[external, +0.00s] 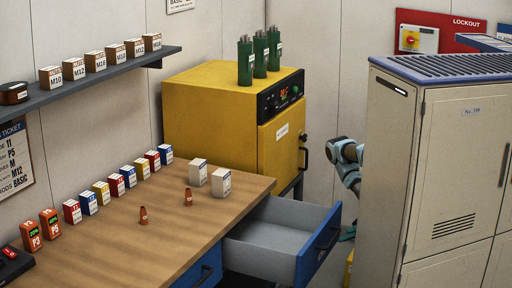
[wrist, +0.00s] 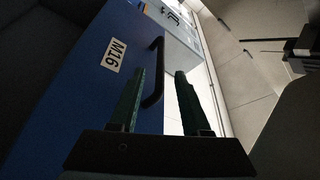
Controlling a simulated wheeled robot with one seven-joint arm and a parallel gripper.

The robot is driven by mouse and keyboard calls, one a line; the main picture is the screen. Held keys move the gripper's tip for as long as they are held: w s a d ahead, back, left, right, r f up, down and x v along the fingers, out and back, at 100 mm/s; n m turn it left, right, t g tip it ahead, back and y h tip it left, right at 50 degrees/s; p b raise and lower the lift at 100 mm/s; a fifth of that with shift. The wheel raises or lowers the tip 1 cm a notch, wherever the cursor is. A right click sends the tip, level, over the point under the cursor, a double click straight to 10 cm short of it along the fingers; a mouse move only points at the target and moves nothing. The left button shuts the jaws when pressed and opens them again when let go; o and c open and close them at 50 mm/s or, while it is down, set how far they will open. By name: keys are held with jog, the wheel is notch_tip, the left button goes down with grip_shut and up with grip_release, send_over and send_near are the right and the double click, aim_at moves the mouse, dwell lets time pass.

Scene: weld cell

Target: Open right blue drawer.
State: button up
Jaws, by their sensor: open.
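The right blue drawer (external: 313,258) stands pulled out from the workbench, its grey inside showing empty. Its blue front (wrist: 85,75) fills the left of the wrist view, with a white M16 label and a black bar handle (wrist: 157,68). My gripper (wrist: 160,74) is open, with its two dark green fingers apart. In the wrist view the handle lies between the fingertips; I cannot tell whether they reach around it. In the external view a teal part of my gripper (external: 348,234) shows just right of the drawer front; the tall cabinet hides most of my arm.
The beige cabinet (external: 390,150) stands close on the right. The wooden workbench (external: 110,245) holds small boxes and two orange-brown pieces. Another blue drawer (external: 200,272) sits shut to the left. A yellow oven (external: 215,110) with green cylinders on top stands behind.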

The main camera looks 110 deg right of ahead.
jog(key=shift+v, duration=1.2)
